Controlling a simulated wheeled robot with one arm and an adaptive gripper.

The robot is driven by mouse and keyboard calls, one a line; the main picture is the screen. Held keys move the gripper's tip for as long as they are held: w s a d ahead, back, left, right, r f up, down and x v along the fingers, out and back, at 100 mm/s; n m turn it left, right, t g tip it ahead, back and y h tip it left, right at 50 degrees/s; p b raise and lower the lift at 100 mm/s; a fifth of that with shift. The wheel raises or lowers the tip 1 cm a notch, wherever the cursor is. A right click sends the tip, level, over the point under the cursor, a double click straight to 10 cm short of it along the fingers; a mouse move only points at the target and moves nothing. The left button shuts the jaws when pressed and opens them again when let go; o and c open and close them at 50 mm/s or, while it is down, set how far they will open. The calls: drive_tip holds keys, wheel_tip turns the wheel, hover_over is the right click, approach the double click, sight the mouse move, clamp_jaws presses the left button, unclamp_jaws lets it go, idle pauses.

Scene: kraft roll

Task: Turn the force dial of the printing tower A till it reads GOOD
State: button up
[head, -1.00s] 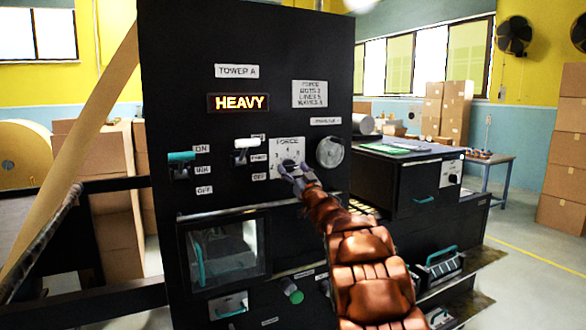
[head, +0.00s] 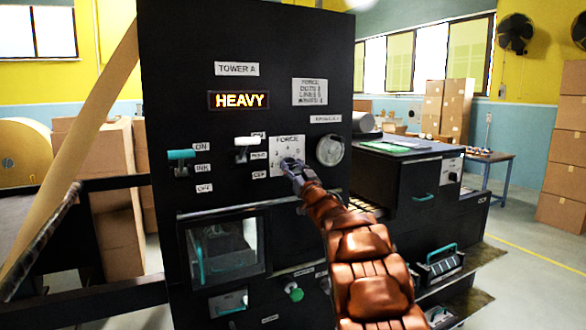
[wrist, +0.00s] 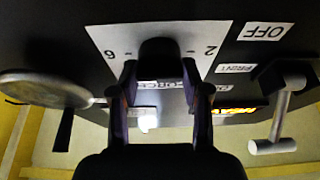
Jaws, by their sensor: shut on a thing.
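Printing tower A (head: 200,40) is a tall black panel facing me in the head view. Its lit display (head: 239,100) reads HEAVY. The force dial (wrist: 158,48) is a black knob on a white FORCE plate (head: 290,143) marked with numbers. My gripper (head: 290,166) is at the plate, shut on the dial. In the wrist view one finger (wrist: 160,78) lies on each side of the knob, with the plate's 6 and 2 showing to either side. The knob is mostly hidden by the fingers in the head view, so its pointer cannot be read.
A round metal handwheel (head: 330,150) is close right of the dial. A white-handled lever (head: 246,143) is close left, and a teal-handled lever (head: 181,155) is farther left. A windowed door (head: 224,250) and a green knob (head: 295,292) are below.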

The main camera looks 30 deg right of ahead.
drive_tip(key=shift+n, duration=0.3)
drive_tip(key=n+y, duration=0.2)
drive_tip(key=n, duration=0.1)
drive_tip(key=shift+d+f+n, duration=0.1)
drive_tip(key=shift+d+n, duration=0.05)
drive_tip(key=shift+n, duration=0.15)
drive_tip(key=n+y, duration=0.2)
drive_tip(key=n, duration=0.1)
drive_tip(key=n+g+y+p, duration=0.1)
drive_tip(key=n, duration=0.3)
drive_tip(key=shift+g+y, duration=0.3)
drive_tip(key=shift+y, duration=0.1)
drive_tip(key=shift+n, duration=0.8)
drive_tip(key=o, duration=1.1)
drive_tip(key=shift+o, duration=0.2)
drive_tip(key=shift+s, duration=0.15)
